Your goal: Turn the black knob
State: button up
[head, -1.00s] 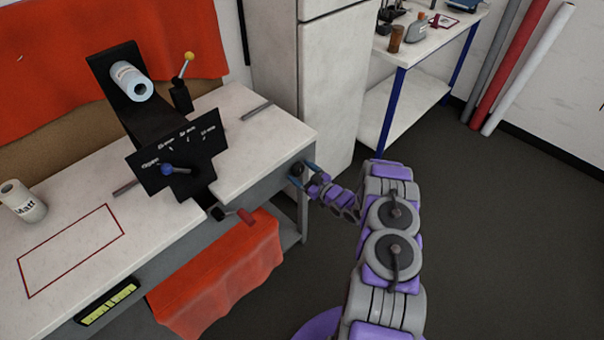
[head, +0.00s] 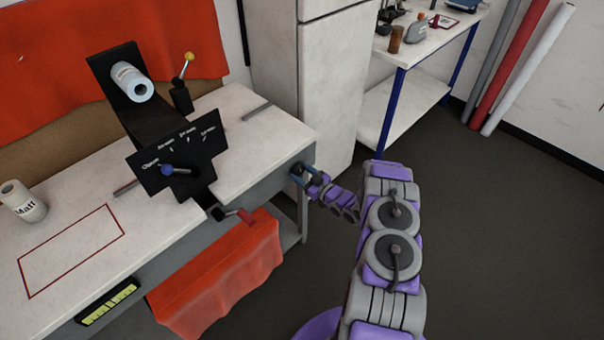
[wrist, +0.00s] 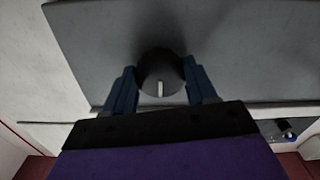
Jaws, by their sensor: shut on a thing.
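The black knob (wrist: 160,72) is round with a white pointer mark, set on a grey panel (wrist: 230,45) at the end of the bench. In the wrist view it sits between the two blue fingers of my gripper (wrist: 162,88), one on each side of it. The white mark points towards the bottom of the wrist view. In the head view my gripper (head: 305,174) is at the right end of the bench, and the knob is mostly hidden by the fingers there.
The white bench (head: 75,245) carries a black device with a blue-knobbed lever (head: 167,170) and a white roll (head: 132,82). A red cloth (head: 215,275) hangs at its front. A tall white cabinet (head: 325,90) stands behind my gripper. Open floor (head: 500,230) lies to the right.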

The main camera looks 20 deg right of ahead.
jog(key=m+p, duration=0.1)
jog(key=m, duration=0.5)
jog(key=shift+r, duration=0.1)
jog(key=m, duration=0.6)
jog(key=shift+d, duration=0.1)
dwell(0.4)
jog(key=shift+r, duration=0.1)
jog(key=o, duration=1.1)
jog(key=shift+d, duration=0.1)
jog(key=shift+c, duration=0.2)
jog(key=shift+f, duration=0.2)
jog(key=shift+s+p, duration=0.1)
jog(key=shift+p, duration=0.2)
jog(key=p+v, duration=0.2)
jog(key=v, duration=1.5)
